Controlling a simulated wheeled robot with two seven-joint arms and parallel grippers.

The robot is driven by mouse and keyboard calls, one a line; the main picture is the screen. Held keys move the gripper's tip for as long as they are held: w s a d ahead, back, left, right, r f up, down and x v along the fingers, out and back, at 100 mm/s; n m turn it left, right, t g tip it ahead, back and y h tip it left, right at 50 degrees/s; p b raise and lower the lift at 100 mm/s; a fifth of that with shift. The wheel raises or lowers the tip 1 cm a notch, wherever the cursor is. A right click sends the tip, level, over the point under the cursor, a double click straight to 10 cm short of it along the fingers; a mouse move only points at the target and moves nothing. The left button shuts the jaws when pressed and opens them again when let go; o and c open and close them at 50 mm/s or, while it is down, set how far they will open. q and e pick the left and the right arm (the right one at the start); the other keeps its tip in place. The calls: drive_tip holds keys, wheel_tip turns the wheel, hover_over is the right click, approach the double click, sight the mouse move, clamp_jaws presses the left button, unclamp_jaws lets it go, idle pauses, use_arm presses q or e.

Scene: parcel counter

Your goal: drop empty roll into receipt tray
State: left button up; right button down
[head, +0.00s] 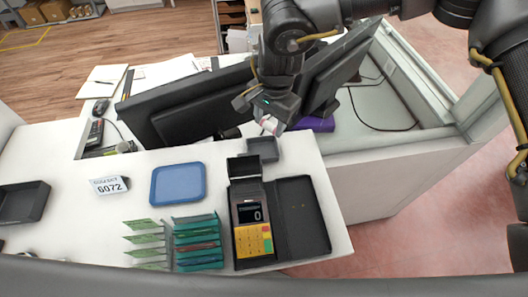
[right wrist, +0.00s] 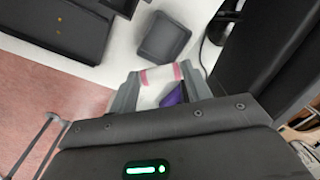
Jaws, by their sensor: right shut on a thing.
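My right gripper (head: 268,113) is shut on the empty roll (head: 268,125), a small white tube with pink bands. In the right wrist view the roll (right wrist: 158,84) lies across between the two fingers of the gripper (right wrist: 160,76). A small dark grey square tray (head: 263,147) sits on the white counter just in front of and below the roll. It also shows in the right wrist view (right wrist: 165,40), beyond the fingertips. A blue tray (head: 178,184) lies further left. I cannot tell from any label which one is the receipt tray. My left gripper is not in view.
A card terminal (head: 252,225) and an open black case (head: 303,217) stand near the front. Green racks (head: 198,243), a 6072 sign (head: 109,185) and a black tray (head: 23,202) are to the left. Dark monitors (head: 190,107) stand close behind the gripper, near a purple object (head: 314,124).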

sight(270, 126)
drive_tip(key=shift+f+b, duration=0.55)
drive_tip(key=shift+f, duration=1.25)
drive_tip(key=c, duration=0.6)
unclamp_jaws()
drive_tip(key=shift+r, duration=0.1)
drive_tip(key=shift+r, duration=0.25)
drive_tip(key=r+b, duration=0.1)
drive_tip(key=r, duration=0.2)
drive_tip(key=r+b, duration=0.1)
drive_tip(key=r, duration=0.2)
drive_tip(key=r+b, duration=0.1)
drive_tip(key=r, duration=0.3)
drive_tip(key=shift+s+d, duration=0.3)
drive_tip(key=shift+d, duration=0.1)
drive_tip(key=shift+d, duration=0.1)
